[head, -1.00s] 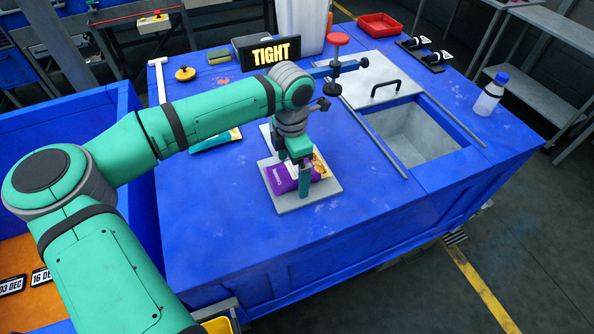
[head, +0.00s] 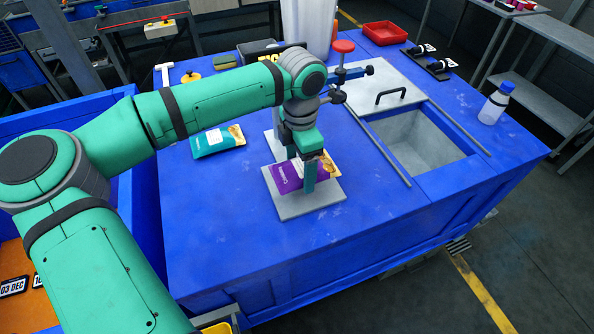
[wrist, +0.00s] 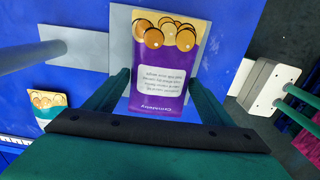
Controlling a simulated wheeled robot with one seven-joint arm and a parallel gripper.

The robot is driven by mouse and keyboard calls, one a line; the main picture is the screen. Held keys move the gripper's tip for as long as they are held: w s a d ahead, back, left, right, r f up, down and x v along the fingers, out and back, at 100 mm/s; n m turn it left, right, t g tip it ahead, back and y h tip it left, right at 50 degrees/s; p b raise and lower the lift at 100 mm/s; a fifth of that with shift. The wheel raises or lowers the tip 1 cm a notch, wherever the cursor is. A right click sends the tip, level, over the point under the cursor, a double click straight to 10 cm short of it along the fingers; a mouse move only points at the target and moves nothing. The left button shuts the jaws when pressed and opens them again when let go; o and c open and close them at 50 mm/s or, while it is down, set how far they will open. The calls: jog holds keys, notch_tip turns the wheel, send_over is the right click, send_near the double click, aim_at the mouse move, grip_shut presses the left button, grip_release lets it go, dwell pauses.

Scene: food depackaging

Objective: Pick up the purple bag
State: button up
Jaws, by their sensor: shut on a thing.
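The purple bag (head: 287,178) has a gold-and-cream end with round snacks printed on it. My gripper (head: 309,186) points down over the grey plate (head: 311,209) and is shut on the bag, one finger on each side. In the wrist view the purple bag (wrist: 157,102) shows between the two green fingers, its printed face and white label towards the camera. The bag seems to be a little above the plate. Part of it is hidden behind a finger in the head view.
A teal bag (head: 217,141) lies on the blue table left of the plate. The table front is clear.

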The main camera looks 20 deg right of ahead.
jog(key=s+r, duration=0.3)
jog(key=r, duration=0.1)
jog(key=shift+s+d, duration=0.1)
jog(key=shift+d, duration=0.25)
jog(key=s+d+r, duration=0.2)
jog(key=s+r, duration=0.2)
jog(key=s, duration=0.5)
jog(key=shift+d+r, duration=0.15)
